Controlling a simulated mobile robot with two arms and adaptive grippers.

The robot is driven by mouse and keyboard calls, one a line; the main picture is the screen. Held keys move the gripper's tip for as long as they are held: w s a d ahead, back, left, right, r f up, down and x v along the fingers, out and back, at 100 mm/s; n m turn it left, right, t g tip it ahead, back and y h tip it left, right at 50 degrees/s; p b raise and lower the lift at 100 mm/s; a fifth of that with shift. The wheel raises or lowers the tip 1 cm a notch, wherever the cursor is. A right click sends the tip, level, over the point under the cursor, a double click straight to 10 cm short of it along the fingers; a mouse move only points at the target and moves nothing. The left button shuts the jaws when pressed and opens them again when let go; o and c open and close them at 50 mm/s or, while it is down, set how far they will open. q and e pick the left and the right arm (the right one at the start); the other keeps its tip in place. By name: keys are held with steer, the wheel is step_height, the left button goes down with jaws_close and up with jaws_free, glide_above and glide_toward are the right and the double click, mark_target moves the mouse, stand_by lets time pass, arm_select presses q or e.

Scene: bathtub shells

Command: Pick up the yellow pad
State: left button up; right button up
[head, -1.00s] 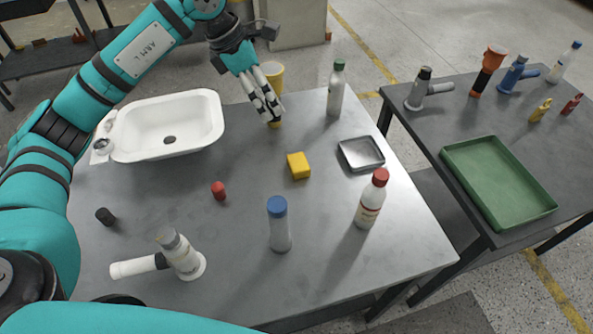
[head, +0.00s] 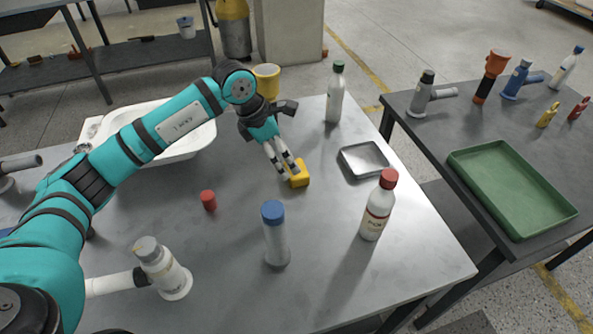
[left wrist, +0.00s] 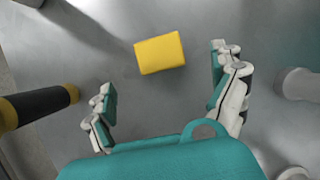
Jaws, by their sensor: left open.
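The yellow pad (head: 300,175) is a small block lying on the grey metal table. It shows whole in the left wrist view (left wrist: 160,53), ahead of the fingers and between their lines, with nothing gripping it. My left gripper (head: 288,170) points down at the pad from behind and covers part of it in the head view. In the left wrist view its fingers (left wrist: 163,95) are spread wide and empty. Whether the fingertips touch the table cannot be told. My right gripper is not in view.
A red cap (head: 208,200), a blue-capped bottle (head: 276,240), a red-capped bottle (head: 377,210) and a metal tray (head: 364,160) stand around the pad. A white basin (head: 190,140) is behind my left arm. A second table holds a green tray (head: 510,190).

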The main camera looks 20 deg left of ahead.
arm_select(q)
steer(key=shift+p+x, duration=0.65)
steer(key=shift+x, duration=2.95)
steer(key=shift+d+r, duration=0.1)
steer(key=shift+c, duration=0.4)
steer(key=c, duration=1)
